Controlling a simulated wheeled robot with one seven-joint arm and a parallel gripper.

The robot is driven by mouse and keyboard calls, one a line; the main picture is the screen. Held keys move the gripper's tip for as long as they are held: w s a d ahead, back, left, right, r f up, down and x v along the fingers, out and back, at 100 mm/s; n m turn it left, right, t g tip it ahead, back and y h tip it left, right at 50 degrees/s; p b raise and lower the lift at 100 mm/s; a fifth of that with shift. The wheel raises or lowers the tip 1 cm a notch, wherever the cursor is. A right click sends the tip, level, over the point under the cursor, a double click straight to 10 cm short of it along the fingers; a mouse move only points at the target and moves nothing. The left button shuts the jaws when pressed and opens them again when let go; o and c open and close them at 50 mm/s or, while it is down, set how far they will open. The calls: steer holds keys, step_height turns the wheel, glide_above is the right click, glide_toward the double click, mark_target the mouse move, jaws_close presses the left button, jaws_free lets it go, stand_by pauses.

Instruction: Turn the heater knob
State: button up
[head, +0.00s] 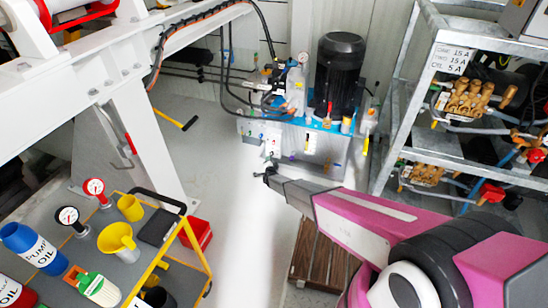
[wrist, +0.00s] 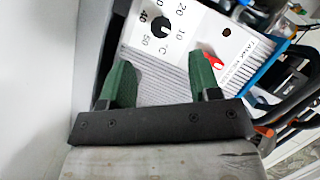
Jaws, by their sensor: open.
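In the wrist view the heater knob (wrist: 159,27) is a small round black dial at the top. It sits on a white panel (wrist: 240,50) with numbers around the dial and partly readable heater lettering. A red switch (wrist: 213,60) is on the same panel, right of and below the knob. My gripper (wrist: 160,66) has its two green fingers apart with nothing between them. The knob lies beyond the fingertips, apart from them. In the head view my gripper (head: 266,172) is in front of the pump unit's tank (head: 300,150); the knob cannot be made out there.
A black motor (head: 338,70) stands on the blue-topped pump unit. Black hoses (head: 235,80) hang at its left. A metal rack (head: 400,110) with valves is on the right. A yellow-railed cart (head: 160,262) with oil containers is front left. A wooden pallet (head: 318,255) lies below my arm.

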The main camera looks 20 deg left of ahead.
mark_target(272, 154)
steer(key=x, duration=0.9)
steer(key=shift+a+f, duration=0.1)
steer(key=c, duration=0.9)
